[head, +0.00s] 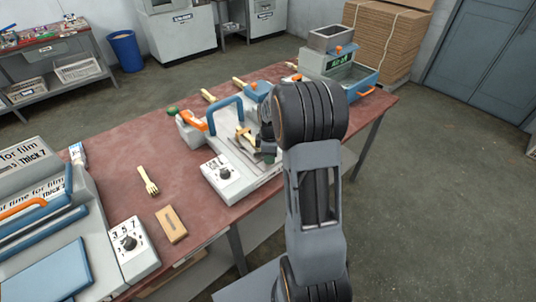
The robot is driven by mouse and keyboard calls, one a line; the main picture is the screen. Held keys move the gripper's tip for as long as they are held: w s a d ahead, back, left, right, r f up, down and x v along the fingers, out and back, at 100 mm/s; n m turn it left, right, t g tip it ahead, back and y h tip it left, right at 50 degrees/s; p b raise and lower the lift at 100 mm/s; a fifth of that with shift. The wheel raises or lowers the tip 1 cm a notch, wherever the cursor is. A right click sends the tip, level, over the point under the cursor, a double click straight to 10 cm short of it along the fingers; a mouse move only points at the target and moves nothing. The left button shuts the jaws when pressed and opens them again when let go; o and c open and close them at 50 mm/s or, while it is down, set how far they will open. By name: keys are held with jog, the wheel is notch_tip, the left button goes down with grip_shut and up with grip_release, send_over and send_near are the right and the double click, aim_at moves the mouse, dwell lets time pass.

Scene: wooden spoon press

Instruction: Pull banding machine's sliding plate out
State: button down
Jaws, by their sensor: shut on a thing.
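The banding machine (222,168), a grey-white unit with a blue arched handle, an orange lever and a dial box in front, stands in the middle of the red table. My gripper (267,152) is low over its right part, largely hidden behind my arm. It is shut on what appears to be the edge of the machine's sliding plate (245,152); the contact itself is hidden. A small wooden piece lies across the plate next to the gripper. How far the plate is out cannot be seen clearly.
A wooden fork (148,181) and a wooden block (171,224) lie on the table (110,180). A film sealer (60,250) with a dial box stands at the left front. A machine with a green display (340,62) stands at the far end. Floor to the right is free.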

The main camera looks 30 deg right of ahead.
jog(key=shift+s, duration=0.15)
jog(key=c, duration=0.8)
grip_release()
jog(key=shift+s, duration=0.1)
jog(key=shift+r, duration=0.1)
notch_tip(320, 180, up, 14)
jog(key=shift+f, duration=0.15)
